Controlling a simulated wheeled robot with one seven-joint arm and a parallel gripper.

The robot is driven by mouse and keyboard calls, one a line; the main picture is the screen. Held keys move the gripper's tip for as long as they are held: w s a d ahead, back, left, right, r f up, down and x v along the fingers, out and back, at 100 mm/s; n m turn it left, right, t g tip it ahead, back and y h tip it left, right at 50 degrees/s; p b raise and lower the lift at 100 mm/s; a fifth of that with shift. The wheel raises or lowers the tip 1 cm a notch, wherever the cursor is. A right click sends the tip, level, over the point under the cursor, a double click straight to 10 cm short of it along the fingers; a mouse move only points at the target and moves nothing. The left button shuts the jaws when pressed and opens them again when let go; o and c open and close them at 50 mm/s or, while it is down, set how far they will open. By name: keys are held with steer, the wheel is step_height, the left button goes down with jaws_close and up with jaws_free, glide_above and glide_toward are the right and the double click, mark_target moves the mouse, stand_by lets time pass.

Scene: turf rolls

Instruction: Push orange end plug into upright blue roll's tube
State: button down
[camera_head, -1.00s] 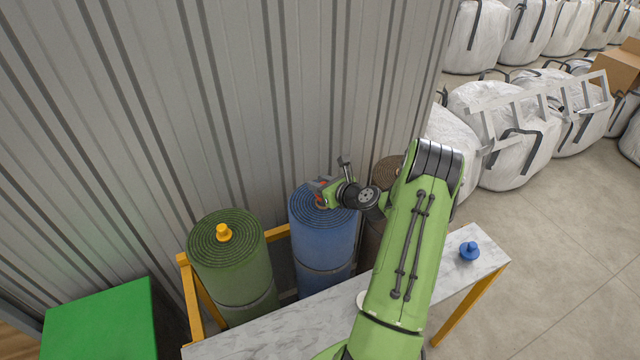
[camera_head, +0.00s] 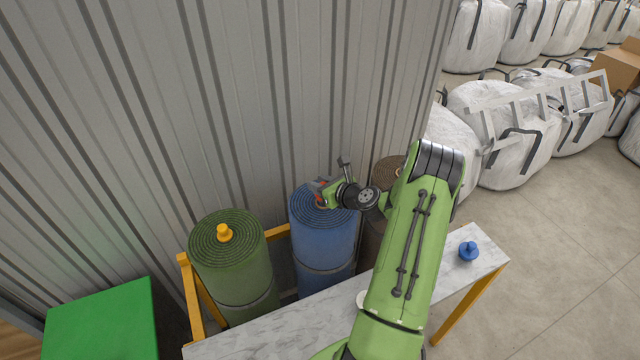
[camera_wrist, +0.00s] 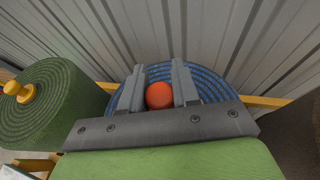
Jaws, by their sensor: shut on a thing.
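The blue roll (camera_head: 325,245) stands upright in the middle of the row, its spiral top also showing in the wrist view (camera_wrist: 214,84). My gripper (camera_head: 320,192) is over the middle of that top. In the wrist view my gripper (camera_wrist: 160,92) is shut on the orange end plug (camera_wrist: 159,95), whose rounded orange head shows between the two grey fingers. A bit of the orange plug also shows in the head view (camera_head: 321,202). The plug's lower part and the tube opening are hidden, so I cannot tell how deep the plug sits.
A green roll (camera_head: 232,270) with a yellow plug (camera_head: 224,232) stands left, and a brown roll (camera_head: 386,170) stands right, partly behind my arm. A blue plug (camera_head: 468,251) lies on the marble-topped table (camera_head: 290,330). A corrugated wall (camera_head: 260,100) rises close behind.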

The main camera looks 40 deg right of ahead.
steer(key=shift+f, duration=0.15)
steer(key=shift+f+b, duration=0.3)
steer(key=shift+f, duration=0.05)
steer(key=shift+f+b, duration=0.75)
steer(key=shift+f, duration=0.4)
steer(key=c, duration=0.8)
jaws_free()
steer(key=shift+o, duration=0.2)
steer(key=v, duration=1.5)
steer(key=shift+s+r, duration=0.2)
steer(key=shift+s, duration=0.1)
steer(key=shift+a, duration=0.1)
